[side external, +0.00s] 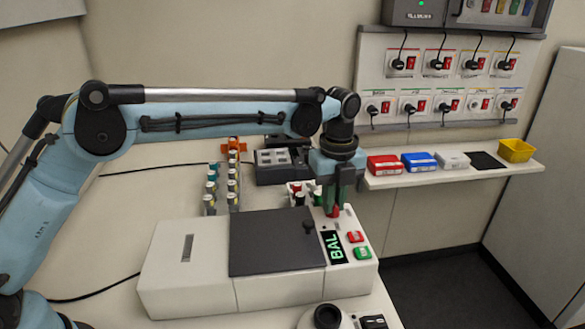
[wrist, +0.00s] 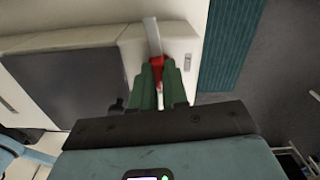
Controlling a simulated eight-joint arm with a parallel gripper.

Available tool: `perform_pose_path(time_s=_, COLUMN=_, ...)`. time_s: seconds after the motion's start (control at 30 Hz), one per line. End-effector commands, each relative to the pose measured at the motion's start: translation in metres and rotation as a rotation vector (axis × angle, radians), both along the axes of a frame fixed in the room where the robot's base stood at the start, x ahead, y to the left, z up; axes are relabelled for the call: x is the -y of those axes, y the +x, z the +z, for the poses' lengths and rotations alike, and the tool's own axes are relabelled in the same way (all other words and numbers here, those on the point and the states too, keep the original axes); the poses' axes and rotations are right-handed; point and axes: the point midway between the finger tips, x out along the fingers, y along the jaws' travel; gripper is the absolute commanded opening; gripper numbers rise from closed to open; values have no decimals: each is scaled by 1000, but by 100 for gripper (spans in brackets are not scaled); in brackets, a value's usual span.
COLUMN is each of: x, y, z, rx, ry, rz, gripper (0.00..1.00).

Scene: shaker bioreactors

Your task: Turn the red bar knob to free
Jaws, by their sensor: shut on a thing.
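The red bar knob (side external: 335,211) stands on the top of a white benchtop machine (side external: 185,265), near its back right corner. My gripper (side external: 332,200) points straight down over it, with its green fingers closed on the knob's sides. In the wrist view the red knob (wrist: 157,62) shows between the tips of my gripper (wrist: 160,75). The fingers hide much of the knob, and I cannot read any marks around it. A pale grey strip (wrist: 151,35) lies just beyond the knob.
The machine has a dark lid (side external: 265,240), a green BAL display (side external: 333,247), a red button (side external: 355,237) and a green button (side external: 362,253). Small vials (side external: 233,180) stand behind it. A wall shelf (side external: 450,175) holds coloured boxes and a yellow bin (side external: 516,150).

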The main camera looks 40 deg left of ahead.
Motion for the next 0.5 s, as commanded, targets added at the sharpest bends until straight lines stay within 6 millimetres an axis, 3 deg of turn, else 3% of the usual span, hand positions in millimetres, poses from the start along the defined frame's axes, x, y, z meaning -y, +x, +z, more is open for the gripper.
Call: perform_pose_path(time_s=0.5, x=0, y=0, z=1, rx=0, ry=-1, rz=-152, gripper=0)
